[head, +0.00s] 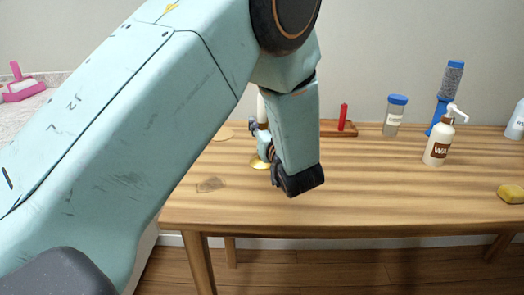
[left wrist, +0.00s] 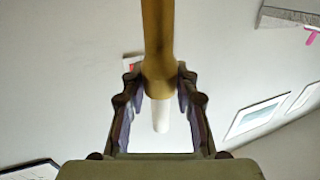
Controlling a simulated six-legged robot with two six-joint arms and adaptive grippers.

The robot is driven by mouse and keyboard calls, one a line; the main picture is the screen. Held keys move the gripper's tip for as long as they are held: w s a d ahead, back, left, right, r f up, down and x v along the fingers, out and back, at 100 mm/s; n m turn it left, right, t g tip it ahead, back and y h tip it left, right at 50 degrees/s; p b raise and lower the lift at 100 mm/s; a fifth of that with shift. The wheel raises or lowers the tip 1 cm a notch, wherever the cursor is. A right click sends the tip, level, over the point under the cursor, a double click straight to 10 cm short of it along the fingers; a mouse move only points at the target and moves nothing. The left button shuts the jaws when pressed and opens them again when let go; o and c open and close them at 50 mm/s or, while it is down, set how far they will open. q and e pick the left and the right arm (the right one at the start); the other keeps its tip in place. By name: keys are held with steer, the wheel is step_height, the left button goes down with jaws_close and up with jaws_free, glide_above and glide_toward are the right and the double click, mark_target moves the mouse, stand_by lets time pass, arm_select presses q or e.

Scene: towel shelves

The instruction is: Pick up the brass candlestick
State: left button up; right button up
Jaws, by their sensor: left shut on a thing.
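The brass candlestick (head: 260,162) is by the left part of the wooden table. Its round yellow base shows below my left gripper (head: 266,140), and a white candle shows above. The gripper and arm hide most of its stem in the head view. In the left wrist view the brass stem (left wrist: 157,38) runs down between the fingers of my left gripper (left wrist: 158,82), with the white candle (left wrist: 160,116) beyond. The gripper is shut on the candlestick. I cannot tell whether the base touches the table. My right gripper is not in view.
The wooden table (head: 400,190) also bears a red candle (head: 343,117), a blue-lidded jar (head: 395,115), a blue bottle (head: 446,95), a white pump bottle (head: 438,140) and a yellow sponge (head: 511,193). The middle front is clear. A pink dustpan (head: 20,88) lies far left.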

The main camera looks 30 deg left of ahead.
arm_select(q)
jaws_close()
steer(key=shift+f, duration=0.1)
